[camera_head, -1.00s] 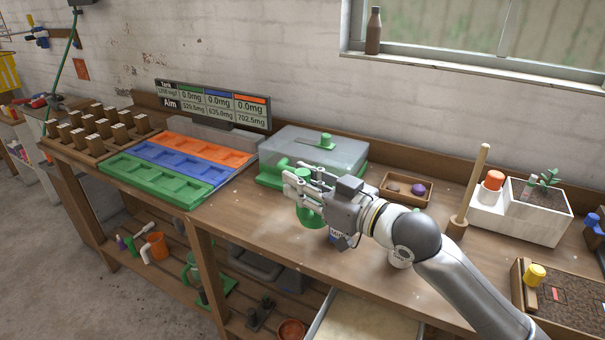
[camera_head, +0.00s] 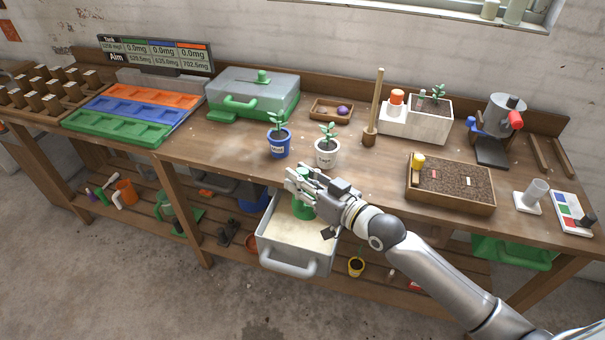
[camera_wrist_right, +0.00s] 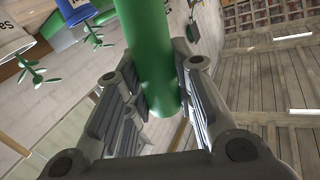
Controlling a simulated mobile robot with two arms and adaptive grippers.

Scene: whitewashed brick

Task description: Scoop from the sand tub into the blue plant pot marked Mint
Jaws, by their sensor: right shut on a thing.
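My right gripper (camera_head: 306,190) is shut on the green scoop (camera_head: 303,207). In the right wrist view the scoop's green handle (camera_wrist_right: 148,50) runs between the two fingers. The gripper is over the back part of the sand tub (camera_head: 267,250), a pale grey bin with a front handle and light sand (camera_head: 295,236). I cannot tell whether the scoop touches the sand or holds any. The blue plant pot (camera_head: 279,148) with a small green plant stands upright on the bench, behind and left of the gripper. Its label is too small to read. My left gripper is out of view.
A white pot (camera_head: 326,155) with a plant stands right beside the blue pot, close behind my gripper. A wooden soil tray (camera_head: 450,200) is to the right. A green-and-grey case (camera_head: 252,95) is at the back. The bench front between the pots and the left trays is clear.

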